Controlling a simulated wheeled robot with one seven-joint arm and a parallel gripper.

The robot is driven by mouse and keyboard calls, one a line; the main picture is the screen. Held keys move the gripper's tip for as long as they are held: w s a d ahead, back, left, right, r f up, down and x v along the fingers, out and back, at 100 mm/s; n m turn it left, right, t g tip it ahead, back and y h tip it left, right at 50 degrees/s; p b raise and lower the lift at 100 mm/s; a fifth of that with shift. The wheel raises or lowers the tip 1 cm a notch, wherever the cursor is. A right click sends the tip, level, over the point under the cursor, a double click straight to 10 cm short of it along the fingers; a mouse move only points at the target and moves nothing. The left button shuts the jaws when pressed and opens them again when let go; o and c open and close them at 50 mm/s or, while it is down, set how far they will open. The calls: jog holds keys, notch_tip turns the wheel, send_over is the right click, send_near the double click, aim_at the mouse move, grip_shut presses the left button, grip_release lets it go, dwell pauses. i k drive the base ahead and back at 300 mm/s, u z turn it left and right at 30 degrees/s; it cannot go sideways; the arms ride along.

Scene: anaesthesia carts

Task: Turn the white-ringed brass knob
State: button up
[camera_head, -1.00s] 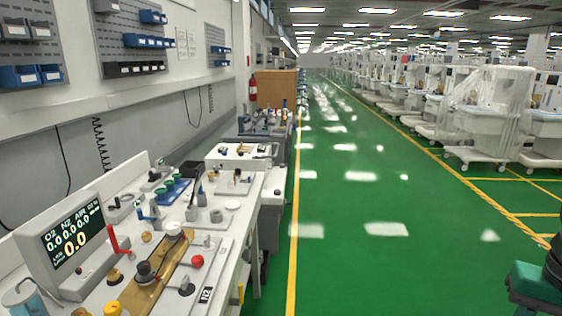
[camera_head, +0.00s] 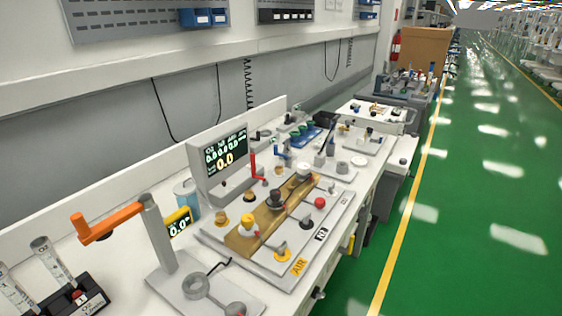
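A brass plate (camera_head: 261,231) lies on the grey gas panel (camera_head: 217,232) on the bench, with three knobs in a row along it. The knob at its far end (camera_head: 304,170) looks white; it seems to be the white-ringed one, but its ring and any brass part are too small to tell. A black knob (camera_head: 276,197) sits mid-plate and a yellow knob (camera_head: 247,223) at the near end. My gripper is not in view.
A display (camera_head: 222,158) stands behind the panel, with a red lever (camera_head: 253,168) beside it. An orange-handled post (camera_head: 158,235) rises at the near left. A red knob (camera_head: 320,202) sits right of the plate. Green floor (camera_head: 470,240) right of the bench is clear.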

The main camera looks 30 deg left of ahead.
aim_at(279, 170)
jog(key=u, duration=0.05)
jog(key=k, duration=0.45)
jog(key=u, duration=1.8)
jog(key=k, duration=1.15)
jog(key=z, duration=0.5)
jog(key=i, duration=1.5)
